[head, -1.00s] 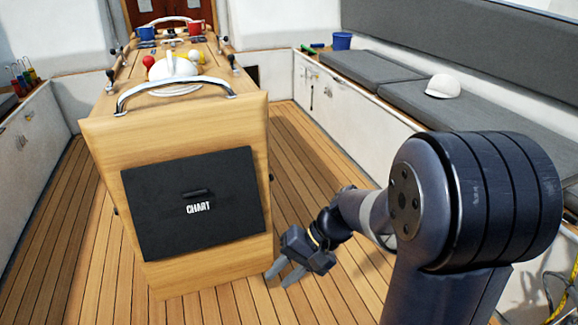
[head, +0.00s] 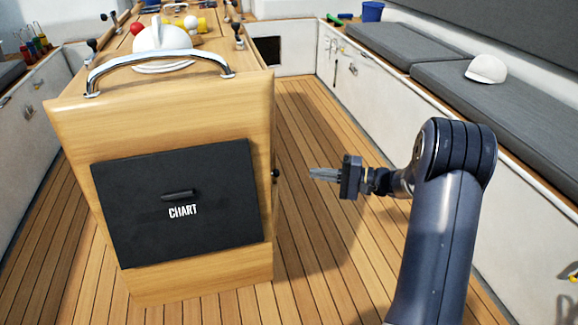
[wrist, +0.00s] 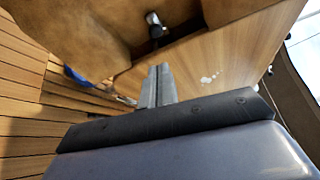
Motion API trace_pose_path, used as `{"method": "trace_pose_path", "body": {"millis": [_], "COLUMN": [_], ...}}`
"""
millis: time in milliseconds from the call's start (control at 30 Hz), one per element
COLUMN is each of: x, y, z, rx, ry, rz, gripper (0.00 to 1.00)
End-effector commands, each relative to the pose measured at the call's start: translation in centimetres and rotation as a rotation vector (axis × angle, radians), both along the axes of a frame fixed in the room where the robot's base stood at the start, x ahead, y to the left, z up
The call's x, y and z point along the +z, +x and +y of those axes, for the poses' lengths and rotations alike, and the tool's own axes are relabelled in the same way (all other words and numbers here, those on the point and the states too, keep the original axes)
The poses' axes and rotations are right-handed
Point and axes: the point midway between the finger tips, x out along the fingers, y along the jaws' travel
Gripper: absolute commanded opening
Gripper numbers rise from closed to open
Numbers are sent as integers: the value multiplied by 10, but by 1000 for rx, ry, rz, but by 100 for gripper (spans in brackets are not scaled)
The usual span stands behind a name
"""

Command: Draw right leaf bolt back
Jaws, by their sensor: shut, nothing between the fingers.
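The wooden console (head: 190,285) stands at the left of the head view with a black panel marked CHART (head: 180,205) on its near end. A small dark knob (head: 275,173), which looks like the right leaf bolt, sticks out of its right side. In the wrist view a dark knob with a bright end (wrist: 154,24) shows beyond the fingertips against the wood. My gripper (head: 312,174) is shut and empty. It points left at the console's right side, about level with the knob and a short gap away. Its closed fingers also show in the wrist view (wrist: 157,82).
A chrome rail (head: 155,57) and a white dome (head: 165,48) top the console. A bench with grey cushions (head: 450,85) and a white cap (head: 486,69) runs along the right. Bare plank floor (head: 310,240) lies between console and bench.

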Motion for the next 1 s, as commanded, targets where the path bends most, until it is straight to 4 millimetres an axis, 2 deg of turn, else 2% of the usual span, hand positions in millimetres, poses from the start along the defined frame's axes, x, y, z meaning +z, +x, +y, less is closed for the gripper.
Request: {"method": "trace_pose_path", "body": {"millis": [233,367,800,1000], "x": [0,-1,-7,-7], "y": [0,1,19,23], "z": [1,9,80,96], "rx": [1,4,5,3], "ry": [-2,-2,-3,-2], "rz": [1,1,1,1], "gripper": [0,0,0,0]}}
